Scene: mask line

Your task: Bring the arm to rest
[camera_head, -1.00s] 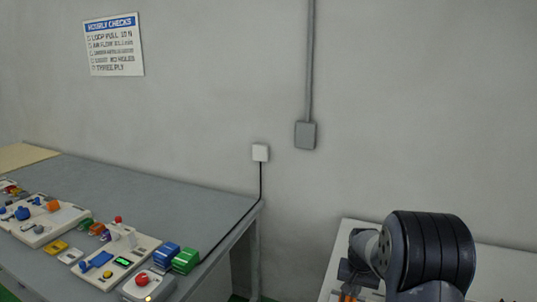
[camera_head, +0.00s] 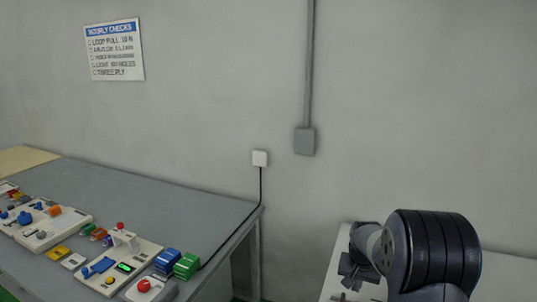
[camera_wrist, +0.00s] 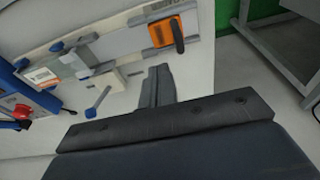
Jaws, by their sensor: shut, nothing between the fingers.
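My arm (camera_head: 435,250) is folded at the lower right of the head view, over a white tabletop. My gripper (camera_head: 354,272) points down and left from it, and its lower part is near the picture's bottom edge. In the wrist view the dark fingers (camera_wrist: 157,86) are together with nothing between them. They show against a pale surface with a grey rail fixture (camera_wrist: 105,48) beyond them. Whether the fingers touch that surface cannot be told.
A grey bench (camera_head: 150,195) with several coloured devices runs along the left. A white wall socket (camera_head: 260,158) and a grey box (camera_head: 304,141) are on the wall. In the wrist view an orange block (camera_wrist: 166,30) with a dark handle sits above the fingers.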

